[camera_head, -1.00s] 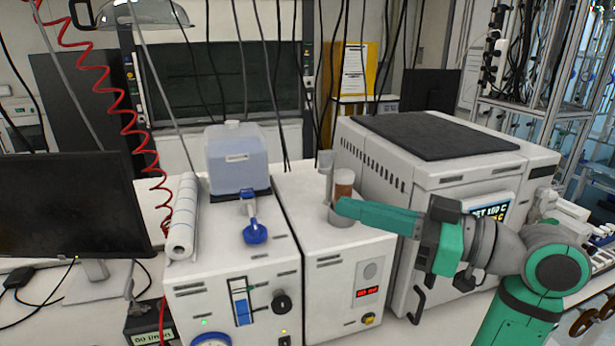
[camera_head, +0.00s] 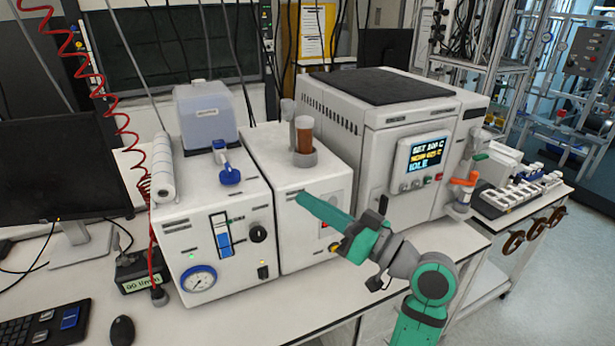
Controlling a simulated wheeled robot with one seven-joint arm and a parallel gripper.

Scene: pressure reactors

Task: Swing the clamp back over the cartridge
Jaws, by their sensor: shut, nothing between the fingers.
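An amber-brown cartridge (camera_head: 304,136) stands upright in a round grey holder (camera_head: 303,158) on top of the narrow white unit (camera_head: 318,187). A slim grey upright piece (camera_head: 288,113), probably the clamp, stands just left of and behind the cartridge. The fingers hide part of the unit's front panel.
A large white oven-like unit (camera_head: 385,125) with a display stands right of the cartridge. A white unit with a gauge (camera_head: 205,235) and a blue-tinted tank (camera_head: 206,115) are on the left. An orange-handled item (camera_head: 464,182) and a rack (camera_head: 515,195) are at right. The front bench strip is mostly clear.

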